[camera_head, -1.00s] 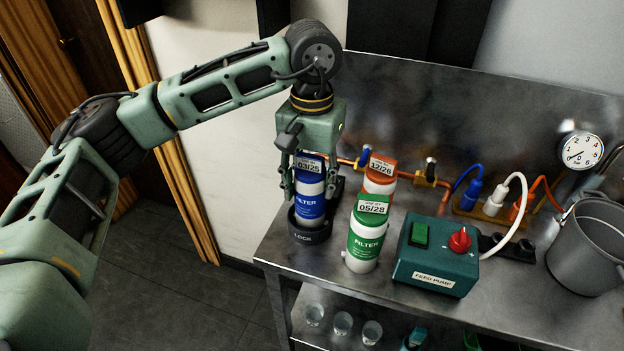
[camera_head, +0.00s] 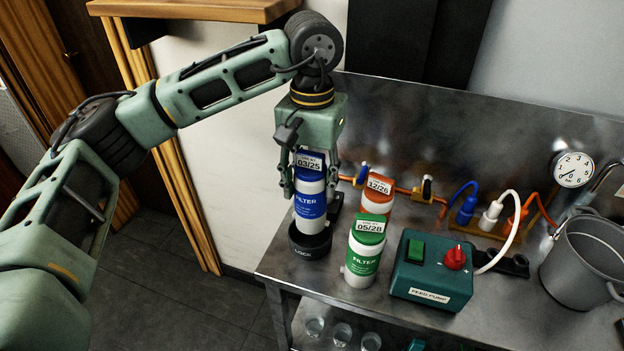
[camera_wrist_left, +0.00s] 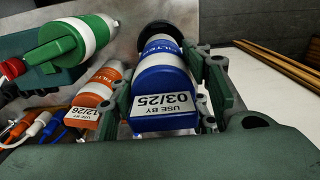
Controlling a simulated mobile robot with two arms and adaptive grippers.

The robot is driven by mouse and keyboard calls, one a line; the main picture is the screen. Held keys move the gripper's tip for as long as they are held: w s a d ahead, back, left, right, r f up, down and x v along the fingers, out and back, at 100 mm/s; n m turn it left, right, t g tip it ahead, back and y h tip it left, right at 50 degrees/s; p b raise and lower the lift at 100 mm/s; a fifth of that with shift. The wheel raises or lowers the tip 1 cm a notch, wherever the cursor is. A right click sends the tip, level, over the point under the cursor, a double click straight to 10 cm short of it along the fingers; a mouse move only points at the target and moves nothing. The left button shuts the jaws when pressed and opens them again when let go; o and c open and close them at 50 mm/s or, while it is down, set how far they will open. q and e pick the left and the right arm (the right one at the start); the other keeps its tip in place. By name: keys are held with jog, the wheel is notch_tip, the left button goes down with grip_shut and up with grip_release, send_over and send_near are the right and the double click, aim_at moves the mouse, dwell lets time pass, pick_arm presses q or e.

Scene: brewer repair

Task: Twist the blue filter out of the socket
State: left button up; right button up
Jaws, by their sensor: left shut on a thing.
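The blue filter (camera_head: 311,205), labelled 03/25, stands upright over the black socket (camera_head: 310,243) marked LOCK at the bench's left end. Its white lower part shows above the socket rim; I cannot tell whether its bottom end is clear of the socket. My left gripper (camera_head: 310,188) points down and is shut on the filter's upper part, one finger on each side. In the left wrist view the blue filter (camera_wrist_left: 165,75) lies between the fingers, with the dark socket ring (camera_wrist_left: 158,29) beyond it. My right gripper is not in view.
A green filter (camera_head: 365,250) stands close to the right, with an orange filter (camera_head: 378,195) behind it. The feed pump box (camera_head: 430,270), hoses, a gauge (camera_head: 573,169) and a grey bucket (camera_head: 580,262) are further right. The steel bench's left edge is near the socket.

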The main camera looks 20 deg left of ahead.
aim_at(312, 153)
pick_arm(q)
jog(key=shift+r+p, duration=0.8)
jog(key=shift+r, duration=0.75)
